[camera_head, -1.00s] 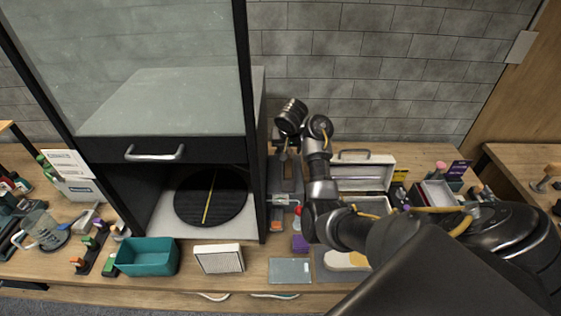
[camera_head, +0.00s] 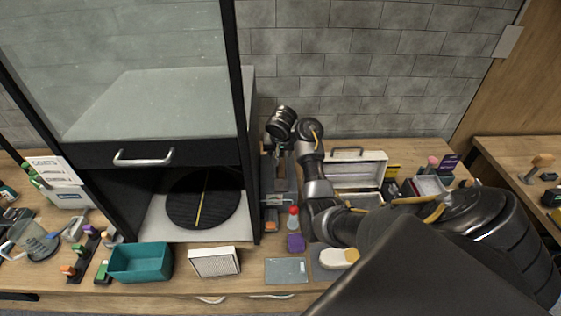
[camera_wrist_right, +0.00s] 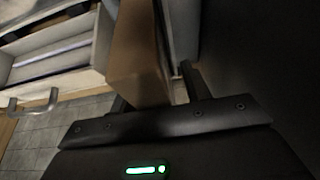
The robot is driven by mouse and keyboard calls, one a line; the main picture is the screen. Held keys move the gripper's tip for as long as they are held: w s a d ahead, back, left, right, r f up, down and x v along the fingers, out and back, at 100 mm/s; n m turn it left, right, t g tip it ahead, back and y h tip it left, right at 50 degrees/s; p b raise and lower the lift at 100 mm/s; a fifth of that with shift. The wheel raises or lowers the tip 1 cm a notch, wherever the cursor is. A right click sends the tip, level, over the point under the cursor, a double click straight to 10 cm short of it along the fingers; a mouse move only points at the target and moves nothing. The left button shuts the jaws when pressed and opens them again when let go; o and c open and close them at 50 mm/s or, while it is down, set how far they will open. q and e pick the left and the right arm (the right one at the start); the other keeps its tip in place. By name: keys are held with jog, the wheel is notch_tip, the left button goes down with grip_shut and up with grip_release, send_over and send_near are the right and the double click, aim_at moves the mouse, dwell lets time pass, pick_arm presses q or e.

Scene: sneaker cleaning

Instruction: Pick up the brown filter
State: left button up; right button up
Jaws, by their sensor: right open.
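In the right wrist view a brown block-like piece (camera_wrist_right: 138,50), likely the brown filter, reaches away from between the two fingers of my right gripper (camera_wrist_right: 157,92). The fingers are open, one on each side of it; I cannot tell whether either touches it. In the head view my right gripper (camera_head: 281,150) points down beside the cabinet's right wall, small and partly hidden by its own wrist. I cannot make out the brown filter clearly there. My left gripper is not in view.
The black-framed cabinet (camera_head: 246,150) stands close left of my right gripper. An open white case (camera_head: 362,166) lies right of my forearm. A teal bin (camera_head: 140,263) and a white pleated filter (camera_head: 214,262) stand at the table's front. A red-capped bottle (camera_head: 293,218) stands below the gripper.

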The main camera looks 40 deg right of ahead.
jog(key=c, duration=1)
